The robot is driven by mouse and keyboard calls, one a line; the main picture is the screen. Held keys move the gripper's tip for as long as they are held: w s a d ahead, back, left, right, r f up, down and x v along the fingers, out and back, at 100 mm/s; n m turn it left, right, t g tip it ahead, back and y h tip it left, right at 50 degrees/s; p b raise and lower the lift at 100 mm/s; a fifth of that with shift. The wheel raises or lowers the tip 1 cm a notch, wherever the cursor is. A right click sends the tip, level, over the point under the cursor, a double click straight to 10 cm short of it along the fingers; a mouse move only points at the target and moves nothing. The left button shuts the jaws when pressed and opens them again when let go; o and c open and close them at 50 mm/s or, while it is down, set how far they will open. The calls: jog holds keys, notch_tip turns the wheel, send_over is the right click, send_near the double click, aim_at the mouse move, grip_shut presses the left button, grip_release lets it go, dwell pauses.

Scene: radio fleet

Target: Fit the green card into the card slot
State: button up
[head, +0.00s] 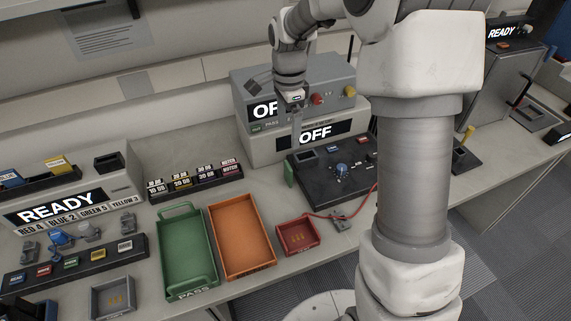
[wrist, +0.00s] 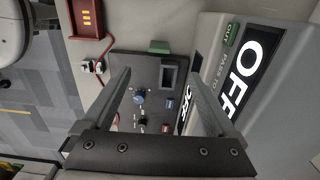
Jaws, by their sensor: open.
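A small green piece, which looks like the green card (head: 289,174), stands at the left edge of the dark control panel (head: 330,187). It also shows in the wrist view (wrist: 160,47), just beyond the panel's edge. A dark rectangular recess (wrist: 168,76) in the panel lies close to it; I cannot tell if this is the card slot. My gripper (head: 296,138) hangs over the panel, in front of the grey machine marked OFF. In the wrist view my gripper (wrist: 161,80) has its fingers wide apart with nothing between them.
The grey machine (head: 290,85) rises behind the panel. A red tray (head: 299,250) and a red cable lie left of the panel. An orange tray (head: 264,267) and a green tray (head: 165,213) stand further left. Knobs (wrist: 139,97) stick up from the panel.

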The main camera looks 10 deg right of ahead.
aim_at(288, 165)
notch_tip(288, 165, down, 17)
jog(key=shift+f+b, duration=0.2)
jog(key=shift+b, duration=0.6)
grip_shut()
jog(key=shift+r, duration=0.55)
jog(key=r, duration=0.2)
jog(key=d+r, duration=0.1)
jog(key=shift+s+r, duration=0.2)
jog(key=shift+r, duration=0.2)
jog(key=s+d+r+p, duration=0.1)
jog(key=s+d+r, duration=0.45)
jog(key=d, duration=0.35)
jog(key=a+n, duration=0.1)
jog(key=n, duration=0.2)
jog(key=a+n+p, duration=0.1)
jog(key=a+n, duration=0.1)
jog(key=n, duration=0.2)
jog(key=a+f+n+p, duration=0.1)
jog(key=a+n, duration=0.1)
jog(key=n, duration=0.2)
jog(key=shift+w+a+f, duration=0.1)
jog(key=shift+a, duration=0.1)
jog(key=n, duration=0.1)
jog(key=a+n, duration=0.1)
jog(key=n, duration=0.1)
jog(key=n+p, duration=0.1)
jog(key=shift+a+f+n, duration=0.3)
jog(key=shift+a+f, duration=0.1)
jog(key=shift+s, duration=0.35)
